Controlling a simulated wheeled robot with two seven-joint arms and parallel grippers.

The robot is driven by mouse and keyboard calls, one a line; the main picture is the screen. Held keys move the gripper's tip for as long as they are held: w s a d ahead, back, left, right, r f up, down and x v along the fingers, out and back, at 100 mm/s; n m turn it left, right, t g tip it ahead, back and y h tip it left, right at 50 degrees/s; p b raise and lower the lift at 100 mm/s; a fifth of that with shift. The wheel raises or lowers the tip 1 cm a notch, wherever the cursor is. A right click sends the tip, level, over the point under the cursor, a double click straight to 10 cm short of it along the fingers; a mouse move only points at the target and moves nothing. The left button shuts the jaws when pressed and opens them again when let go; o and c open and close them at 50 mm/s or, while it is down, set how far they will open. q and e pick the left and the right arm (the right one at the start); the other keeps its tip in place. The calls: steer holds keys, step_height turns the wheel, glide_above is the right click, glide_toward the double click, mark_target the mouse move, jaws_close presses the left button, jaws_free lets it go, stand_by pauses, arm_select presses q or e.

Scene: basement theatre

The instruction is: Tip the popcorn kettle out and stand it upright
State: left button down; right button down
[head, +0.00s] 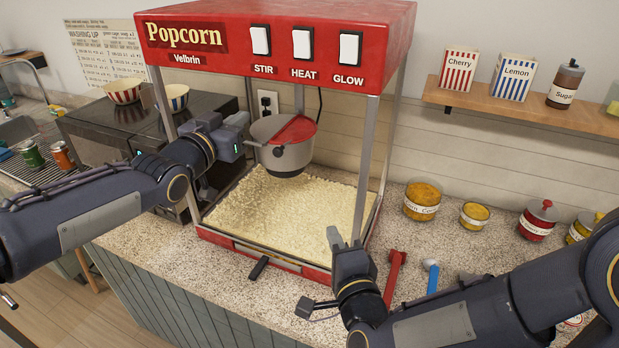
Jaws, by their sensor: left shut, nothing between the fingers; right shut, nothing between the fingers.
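The grey popcorn kettle (286,157) with a part-red lid (296,130) hangs inside the red popcorn machine (280,38). The kettle looks about upright, its underside above a bed of pale popcorn (285,205) that covers the machine's floor. My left gripper (243,138) is shut and empty at the kettle's left side, close to its short side handle; I cannot tell whether they touch. My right gripper (335,238) is shut and empty, low by the machine's front right corner. The kettle's back and inside are hidden.
Thin posts frame the machine's open front. A red scoop (394,277) and a blue scoop (431,275) lie on the counter at the right, with jars such as a yellow one (422,202) behind. A shelf (520,112) holds cartons. A dark microwave (100,135) stands at the left.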

steer(key=x, duration=2)
steer(key=shift+r, duration=0.2)
steer(key=shift+w+a+f+m+t, duration=0.2)
steer(key=shift+w+a+m+t, duration=0.1)
steer(key=shift+w+a+m, duration=0.25)
steer(key=shift+s, duration=0.2)
arm_select(q)
steer(key=c, duration=2)
jaws_free()
steer(key=o, duration=0.8)
steer(key=shift+c, duration=0.2)
arm_select(e)
steer(key=shift+a, duration=0.1)
